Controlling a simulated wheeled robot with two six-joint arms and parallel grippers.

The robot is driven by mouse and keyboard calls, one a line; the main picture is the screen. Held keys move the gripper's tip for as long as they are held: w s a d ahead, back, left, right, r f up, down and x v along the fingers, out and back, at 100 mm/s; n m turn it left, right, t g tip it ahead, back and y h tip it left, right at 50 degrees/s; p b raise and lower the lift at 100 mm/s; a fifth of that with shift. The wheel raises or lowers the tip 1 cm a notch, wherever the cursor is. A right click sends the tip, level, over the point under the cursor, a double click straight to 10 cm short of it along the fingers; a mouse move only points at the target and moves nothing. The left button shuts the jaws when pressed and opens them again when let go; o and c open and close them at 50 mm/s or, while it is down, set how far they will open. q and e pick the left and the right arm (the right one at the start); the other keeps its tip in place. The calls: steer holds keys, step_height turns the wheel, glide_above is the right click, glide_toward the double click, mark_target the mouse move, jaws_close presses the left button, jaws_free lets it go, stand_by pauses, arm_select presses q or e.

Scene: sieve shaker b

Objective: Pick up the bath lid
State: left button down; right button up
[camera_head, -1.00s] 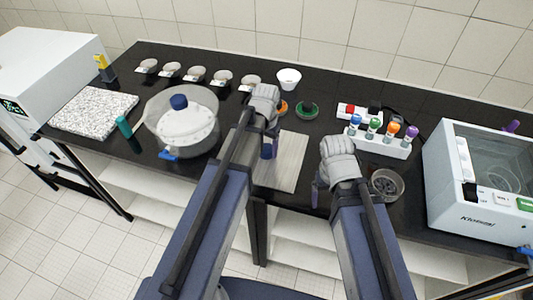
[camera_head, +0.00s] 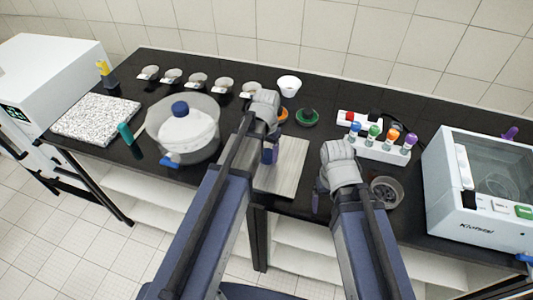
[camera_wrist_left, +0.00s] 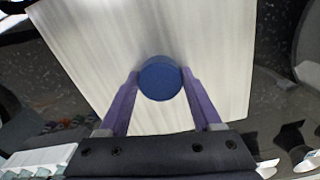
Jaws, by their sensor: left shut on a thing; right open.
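The bath lid (camera_head: 291,165) is a flat, pale grey rectangular plate with a blue round knob. It shows near the middle of the black bench, at its front edge. It also fills much of the left wrist view (camera_wrist_left: 195,35). My left gripper (camera_head: 270,153) is above the plate with its purple fingers shut on the knob (camera_wrist_left: 160,79), one on each side. I cannot tell whether the plate touches the bench. My right gripper (camera_head: 318,196) is open and empty, right of the plate, its fingers partly hidden by its wrist.
A clear round vessel with a blue-knobbed white lid (camera_head: 180,130) stands left of the plate. A rack with coloured caps (camera_head: 377,149), a small round sieve (camera_head: 386,191) and a white glass-topped machine (camera_head: 480,190) stand right. Several small pans line the back.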

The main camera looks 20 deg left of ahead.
mark_target(267, 154)
arm_select(q)
step_height(267, 154, up, 9)
steer(key=p, duration=0.8)
steer(key=shift+f, duration=0.1)
